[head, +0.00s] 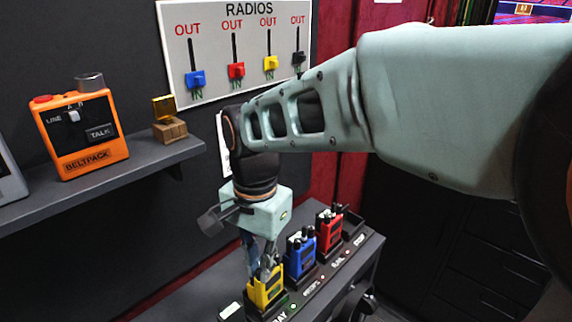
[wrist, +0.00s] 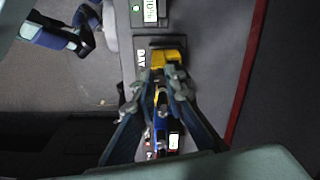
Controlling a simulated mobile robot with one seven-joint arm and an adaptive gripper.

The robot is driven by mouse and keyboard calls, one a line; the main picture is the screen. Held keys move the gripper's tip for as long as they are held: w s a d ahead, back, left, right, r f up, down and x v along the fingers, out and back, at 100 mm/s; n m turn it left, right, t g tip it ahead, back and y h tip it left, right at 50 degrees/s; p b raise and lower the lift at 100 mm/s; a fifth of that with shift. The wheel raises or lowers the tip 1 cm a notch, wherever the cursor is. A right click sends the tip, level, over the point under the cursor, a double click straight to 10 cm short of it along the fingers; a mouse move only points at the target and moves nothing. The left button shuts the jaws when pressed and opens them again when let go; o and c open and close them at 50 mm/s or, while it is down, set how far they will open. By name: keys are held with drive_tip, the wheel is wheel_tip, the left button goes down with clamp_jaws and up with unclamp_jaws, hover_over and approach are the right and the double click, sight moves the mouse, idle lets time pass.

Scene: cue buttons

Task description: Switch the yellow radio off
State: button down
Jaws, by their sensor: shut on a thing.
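The yellow radio (head: 266,291) stands upright in the nearest slot of the charger rack (head: 318,288), left of the blue radio. My gripper (head: 264,270) points down over its top, with the fingers closed there. In the wrist view, the fingertips (wrist: 168,88) come together beside the yellow radio's top (wrist: 168,56). The fingers hide the radio's knob and antenna, so I cannot tell the knob's position or exactly which part is gripped.
The blue radio (head: 299,257) and red radio (head: 329,231) stand close by in the same rack. A wall board (head: 215,60) marked RADIOS has coloured sliders. An orange beltpack (head: 82,137) and a small brass box (head: 169,130) sit on the left shelf (head: 130,178).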

drive_tip(key=c, duration=2)
unclamp_jaws()
drive_tip(key=shift+o, duration=0.2)
drive_tip(key=shift+m, duration=0.3)
